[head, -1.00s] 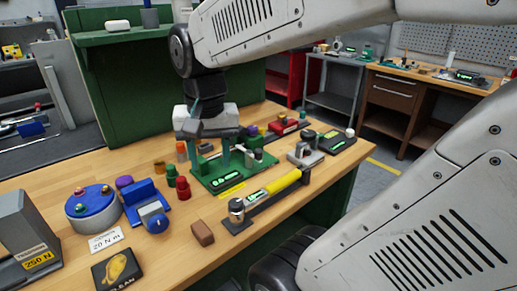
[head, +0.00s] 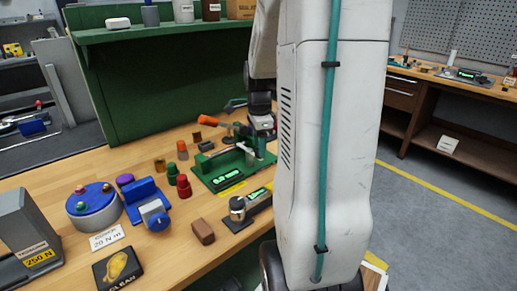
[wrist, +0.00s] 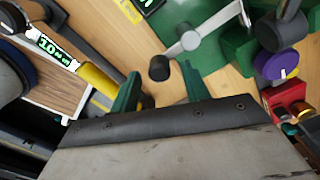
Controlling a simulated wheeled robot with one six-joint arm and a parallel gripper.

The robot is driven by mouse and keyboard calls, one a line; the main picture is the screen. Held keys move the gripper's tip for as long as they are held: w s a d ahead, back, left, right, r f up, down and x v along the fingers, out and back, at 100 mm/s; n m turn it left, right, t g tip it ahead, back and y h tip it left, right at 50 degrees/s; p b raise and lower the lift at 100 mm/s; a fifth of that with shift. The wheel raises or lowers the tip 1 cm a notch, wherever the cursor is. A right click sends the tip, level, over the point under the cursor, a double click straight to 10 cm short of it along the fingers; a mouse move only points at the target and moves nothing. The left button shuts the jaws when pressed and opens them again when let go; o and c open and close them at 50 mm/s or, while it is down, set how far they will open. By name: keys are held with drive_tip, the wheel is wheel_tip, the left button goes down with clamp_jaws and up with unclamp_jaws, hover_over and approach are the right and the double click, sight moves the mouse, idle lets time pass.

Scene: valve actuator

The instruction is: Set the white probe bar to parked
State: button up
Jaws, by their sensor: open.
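A pale white-grey bar (wrist: 215,25) runs across a round hub above a green base (wrist: 207,62) in the wrist view. I take it to be the probe bar. A dark knob (wrist: 160,68) sits at its near end. My gripper (wrist: 159,84) is open, its two green fingers apart with the knob between and just beyond their tips. I cannot tell whether they touch it. In the head view the green base (head: 215,183) with a lit readout stands on the bench. My gripper is partly hidden there by my arm, and the bar is not clear.
A yellow cylinder (wrist: 98,80) and a lit readout (wrist: 58,52) lie left of my fingers. A purple knob (wrist: 277,65) and a red block (wrist: 287,98) are at the right. A brown block (head: 202,231) and a blue device (head: 153,212) stand on the bench.

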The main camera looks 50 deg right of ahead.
drive_tip(key=shift+f, duration=0.9)
drive_tip(key=c, duration=1)
